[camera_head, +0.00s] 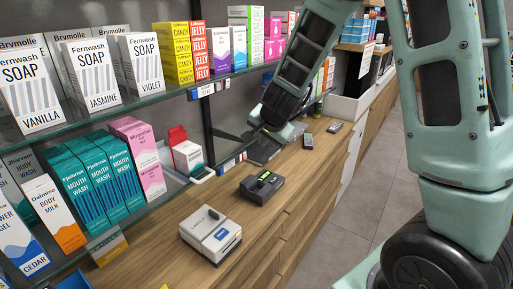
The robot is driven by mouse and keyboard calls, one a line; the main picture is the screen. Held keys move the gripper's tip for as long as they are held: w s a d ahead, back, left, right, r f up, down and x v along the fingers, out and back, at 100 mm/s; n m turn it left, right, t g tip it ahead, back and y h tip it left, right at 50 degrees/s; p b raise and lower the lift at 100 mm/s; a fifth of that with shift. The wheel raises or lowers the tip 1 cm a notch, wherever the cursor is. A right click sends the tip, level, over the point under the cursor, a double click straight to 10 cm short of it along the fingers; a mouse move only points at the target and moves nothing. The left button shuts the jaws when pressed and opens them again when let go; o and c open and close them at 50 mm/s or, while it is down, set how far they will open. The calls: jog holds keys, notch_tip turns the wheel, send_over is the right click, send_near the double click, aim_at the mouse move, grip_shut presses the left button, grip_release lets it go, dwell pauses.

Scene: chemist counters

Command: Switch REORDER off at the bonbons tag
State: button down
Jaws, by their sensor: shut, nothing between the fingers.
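My arm comes down from the top and ends at a dark wrist beside the shelves. My gripper (264,148) appears as a dark shape below that wrist, close to the shelf front; it is shut and empty, and its fingertips are not clear. A shelf-edge tag (234,161) is just left of it on the lower shelf. Another tag (204,90) is on the upper shelf edge, below yellow CANDY boxes (177,52) and red JELLY boxes (200,52). The tag writing is too small to read, so I cannot tell which is the bonbons tag or see a REORDER switch.
A white and grey device (211,234) and a black device (262,187) stand on the wooden counter (262,219). Small dark handsets (308,141) lie farther back. Soap boxes (90,73) and mouth wash boxes (103,180) fill the left shelves. Tiled floor (345,200) is clear right of the counter.

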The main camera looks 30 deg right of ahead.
aim_at(245, 155)
jog(key=shift+s+f+g+b, duration=0.1)
jog(key=shift+f+g+b, duration=0.2)
jog(key=shift+f+b, duration=0.25)
jog(key=shift+s, duration=0.1)
jog(key=shift+f, duration=0.1)
jog(key=w+f, duration=0.8)
jog(key=w, duration=0.1)
jog(key=shift+d+f+p, duration=0.25)
jog(key=shift+f+p, duration=0.15)
jog(key=shift+p, duration=0.05)
dwell(0.3)
